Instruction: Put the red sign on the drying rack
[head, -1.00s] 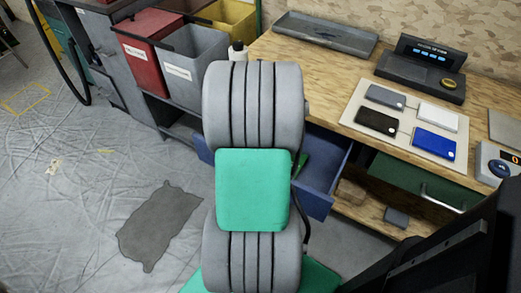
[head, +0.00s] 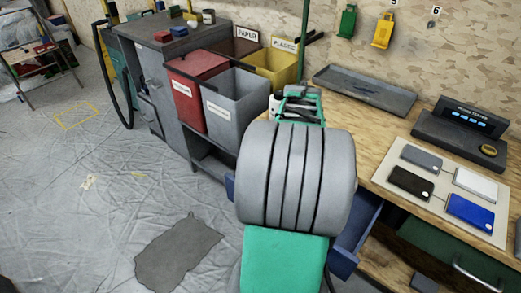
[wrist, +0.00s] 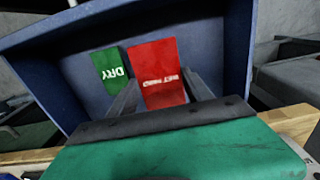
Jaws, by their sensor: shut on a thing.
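The red sign (wrist: 157,72) with white lettering shows upside down in the wrist view, inside a blue drawer (wrist: 55,65). My gripper (wrist: 162,95) has one finger at each side of the sign and is shut on it. A green sign (wrist: 111,74) reading DRY lies in the drawer just left of the red one. In the head view my arm hides the fingertips and the red sign. A frame-like stand (head: 40,62) with small coloured things on it is at the far upper left; I cannot tell whether it is the drying rack.
The open blue drawer (head: 358,232) juts out under the wooden workbench (head: 350,125). A red bin (head: 190,110), a grey bin (head: 238,105) and a grey cabinet (head: 165,75) stand left of it. The sheeted floor at left is largely clear, with a flat dark patch (head: 178,253).

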